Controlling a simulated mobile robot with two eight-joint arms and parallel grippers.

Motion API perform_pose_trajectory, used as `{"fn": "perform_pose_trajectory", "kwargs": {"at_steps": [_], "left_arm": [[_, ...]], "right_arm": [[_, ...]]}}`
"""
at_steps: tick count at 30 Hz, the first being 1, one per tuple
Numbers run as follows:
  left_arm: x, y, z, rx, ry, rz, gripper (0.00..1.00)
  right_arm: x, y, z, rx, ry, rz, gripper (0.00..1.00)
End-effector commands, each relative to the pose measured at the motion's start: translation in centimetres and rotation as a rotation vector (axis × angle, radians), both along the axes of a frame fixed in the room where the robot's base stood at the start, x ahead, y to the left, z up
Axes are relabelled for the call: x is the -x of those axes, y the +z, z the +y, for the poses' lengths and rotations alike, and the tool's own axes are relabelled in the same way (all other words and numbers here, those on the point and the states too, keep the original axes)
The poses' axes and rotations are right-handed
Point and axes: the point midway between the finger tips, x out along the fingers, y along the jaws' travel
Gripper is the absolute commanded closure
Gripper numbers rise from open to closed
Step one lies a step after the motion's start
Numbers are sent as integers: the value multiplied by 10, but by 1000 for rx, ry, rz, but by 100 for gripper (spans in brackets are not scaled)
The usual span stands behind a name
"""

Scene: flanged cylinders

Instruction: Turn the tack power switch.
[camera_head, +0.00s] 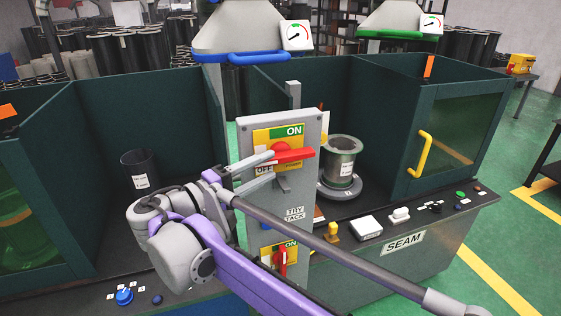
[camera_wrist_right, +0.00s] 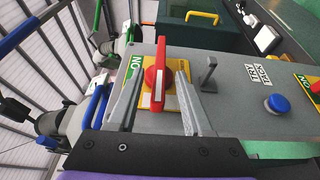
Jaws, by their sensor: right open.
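A grey control panel (camera_head: 297,195) carries the upper power switch, a red handle (camera_head: 293,156) on a yellow plate (camera_head: 265,136) marked ON and OFF. The handle lies roughly sideways across the plate. My right gripper (camera_head: 272,166) comes from the left side of the panel and is open at the switch. In the right wrist view, the red handle (camera_wrist_right: 159,78) lies lengthwise between my two spread fingers (camera_wrist_right: 160,85), with gaps visible on both sides. A TRY TACK label (camera_head: 294,214) sits lower on the panel. My left gripper is out of view.
A lower red switch (camera_head: 283,258) and a blue button (camera_wrist_right: 277,104) are on the same panel. A small grey lever (camera_wrist_right: 208,74) stands beside the upper switch. A flanged cylinder (camera_head: 341,160) stands in the right booth, and a dark cylinder (camera_head: 140,170) in the left one.

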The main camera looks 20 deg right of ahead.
Motion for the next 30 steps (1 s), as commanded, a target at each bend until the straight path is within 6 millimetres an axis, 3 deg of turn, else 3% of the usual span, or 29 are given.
{"fn": "perform_pose_trajectory", "kwargs": {"at_steps": [3,7,20,23,26,30], "left_arm": [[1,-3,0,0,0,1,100],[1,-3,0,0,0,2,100],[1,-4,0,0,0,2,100],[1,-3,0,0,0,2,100],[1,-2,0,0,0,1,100],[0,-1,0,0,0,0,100]], "right_arm": [[8,-1,20,0,4,0,50],[15,-1,33,0,2,0,50],[18,-1,36,-3,-1,3,50],[20,-12,23,-37,-3,34,50],[29,-41,-9,-134,-7,107,50],[66,-115,-65,-398,-9,241,50]]}}
